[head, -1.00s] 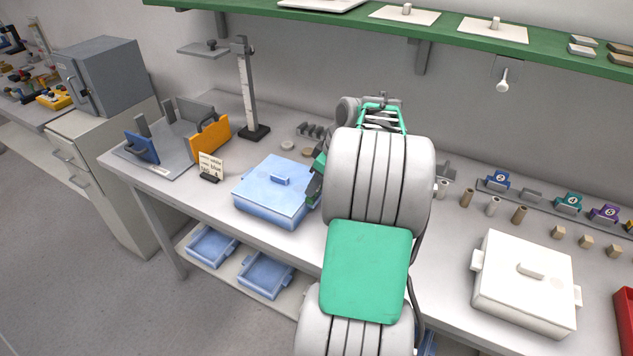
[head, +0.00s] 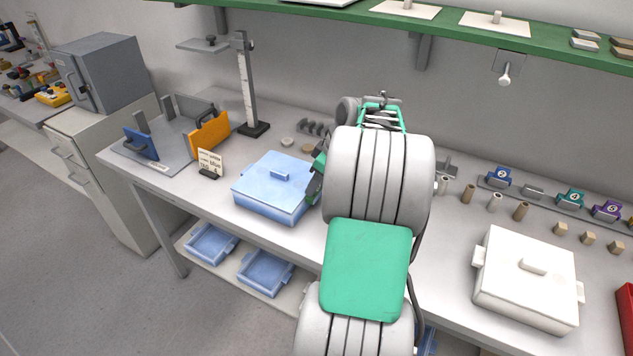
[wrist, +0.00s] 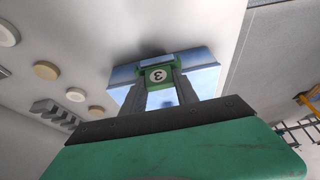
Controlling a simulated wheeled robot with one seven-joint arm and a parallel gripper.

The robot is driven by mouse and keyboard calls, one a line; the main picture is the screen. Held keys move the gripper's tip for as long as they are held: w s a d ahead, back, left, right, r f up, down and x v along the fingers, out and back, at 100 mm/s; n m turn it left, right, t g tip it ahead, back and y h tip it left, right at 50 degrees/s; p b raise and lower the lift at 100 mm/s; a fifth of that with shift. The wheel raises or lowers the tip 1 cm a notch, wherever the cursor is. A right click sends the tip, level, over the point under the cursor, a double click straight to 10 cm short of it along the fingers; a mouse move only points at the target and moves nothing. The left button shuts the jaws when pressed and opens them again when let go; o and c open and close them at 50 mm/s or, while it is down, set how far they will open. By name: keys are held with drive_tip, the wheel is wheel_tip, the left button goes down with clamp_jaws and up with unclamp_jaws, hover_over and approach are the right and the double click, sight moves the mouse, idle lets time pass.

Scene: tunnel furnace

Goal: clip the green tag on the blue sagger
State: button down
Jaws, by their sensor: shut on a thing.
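The blue sagger (head: 272,187), a lidded box with a knob on top, stands on the bench left of my arm. My gripper (wrist: 160,80) is shut on the green tag (wrist: 158,75), which carries a number 3 and shows between the fingers in the wrist view. In that view the blue sagger (wrist: 207,82) lies right behind the tag. I cannot tell whether the tag touches its wall. In the head view my arm hides the tag and the fingertips, at the sagger's right side.
A small written card (head: 210,162) stands left of the sagger, near an orange plate (head: 209,133) and a height gauge (head: 248,90). A white sagger (head: 527,285) and a rack of numbered tags (head: 570,197) are to the right. A green shelf (head: 450,33) runs overhead.

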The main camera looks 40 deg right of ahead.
drive_tip(key=shift+f+b, duration=0.3)
drive_tip(key=shift+f, duration=0.1)
drive_tip(key=c, duration=0.9)
unclamp_jaws()
drive_tip(key=shift+o, duration=0.2)
drive_tip(key=shift+r, duration=0.1)
drive_tip(key=a+v, duration=0.1)
drive_tip(key=v, duration=0.6)
drive_tip(key=shift+d+r+p, duration=0.3)
drive_tip(key=shift+d+r, duration=0.05)
drive_tip(key=shift+d, duration=0.1)
